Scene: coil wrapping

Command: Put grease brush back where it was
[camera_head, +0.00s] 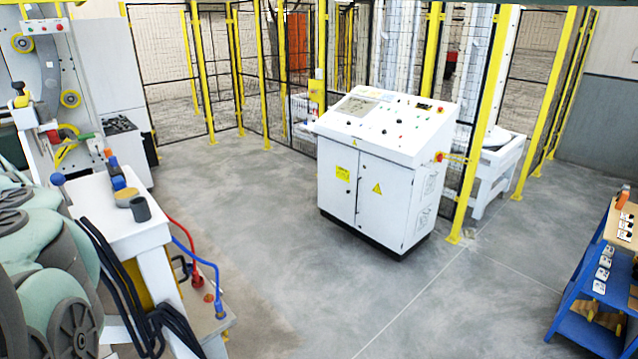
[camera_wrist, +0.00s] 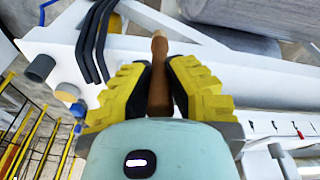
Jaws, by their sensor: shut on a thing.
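In the wrist view, my gripper (camera_wrist: 160,88) has its two yellow ribbed fingers shut on a brown wooden handle, which I take to be the grease brush (camera_wrist: 159,50). The rounded handle end points up in the picture; the bristles are hidden. The handle is over or in front of a white surface (camera_wrist: 140,48); I cannot tell whether it touches. My gripper and the brush do not show in the head view. A dark grey cup (camera_head: 141,209) stands on the white bench (camera_head: 155,232); a similar cup (camera_wrist: 40,67) shows left of my gripper.
Black straps (camera_head: 115,275) hang over the bench, and show in the wrist view (camera_wrist: 95,40). A tan roll (camera_head: 126,197) lies beside the cup. Red and blue hoses (camera_head: 197,255) run beside the bench. A white control cabinet (camera_head: 385,170) stands mid-floor. A blue shelf cart (camera_head: 598,285) is at right.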

